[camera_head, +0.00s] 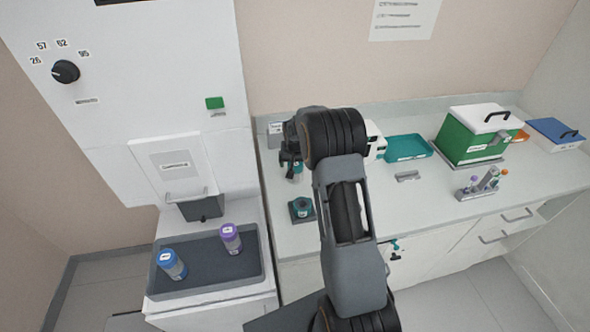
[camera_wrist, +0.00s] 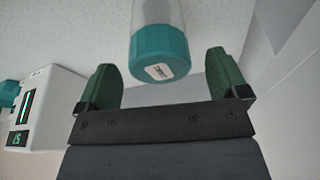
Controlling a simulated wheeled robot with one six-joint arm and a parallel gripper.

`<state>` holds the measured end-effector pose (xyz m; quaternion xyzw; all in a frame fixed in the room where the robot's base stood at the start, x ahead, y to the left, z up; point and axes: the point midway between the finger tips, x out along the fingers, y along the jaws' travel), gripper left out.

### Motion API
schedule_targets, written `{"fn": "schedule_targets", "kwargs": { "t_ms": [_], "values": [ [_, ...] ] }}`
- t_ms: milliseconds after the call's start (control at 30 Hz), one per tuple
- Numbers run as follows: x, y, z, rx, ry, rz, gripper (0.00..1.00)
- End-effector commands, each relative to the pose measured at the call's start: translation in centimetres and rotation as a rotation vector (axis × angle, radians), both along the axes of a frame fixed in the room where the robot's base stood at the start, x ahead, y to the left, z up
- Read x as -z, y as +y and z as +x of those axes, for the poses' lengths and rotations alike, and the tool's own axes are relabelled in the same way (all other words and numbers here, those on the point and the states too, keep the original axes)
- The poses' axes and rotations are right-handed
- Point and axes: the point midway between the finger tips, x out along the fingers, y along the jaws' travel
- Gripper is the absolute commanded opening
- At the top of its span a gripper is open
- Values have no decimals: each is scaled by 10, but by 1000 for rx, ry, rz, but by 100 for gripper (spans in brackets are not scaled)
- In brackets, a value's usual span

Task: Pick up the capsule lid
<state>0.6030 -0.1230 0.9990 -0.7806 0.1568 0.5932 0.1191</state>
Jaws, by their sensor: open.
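A teal lid (camera_wrist: 160,54) with a small white label sits on the end of a clear cylindrical capsule (camera_wrist: 157,12) in the wrist view. My gripper (camera_wrist: 162,66) is open, with its green finger pads on either side of the lid and a visible gap to each. In the head view my gripper (camera_head: 290,162) is over the left part of the counter, and a bit of teal (camera_head: 298,169) shows beside the fingers. My arm hides part of this area.
A dark holder with a teal top (camera_head: 302,209) stands near the counter's front edge. A white device with a green display (camera_wrist: 38,108) is left in the wrist view. A teal tray (camera_head: 407,148), green box (camera_head: 472,138) and tube rack (camera_head: 480,188) stand further right.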

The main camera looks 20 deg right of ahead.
Motion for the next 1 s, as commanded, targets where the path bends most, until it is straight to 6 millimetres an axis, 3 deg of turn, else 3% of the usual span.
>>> {"fn": "schedule_targets", "kwargs": {
  "t_ms": [233,567,1000],
  "values": [
    [26,-3,7,0,2,0,92],
    [32,-4,8,0,0,0,92],
    [31,-3,8,0,0,0,50]
  ]
}}
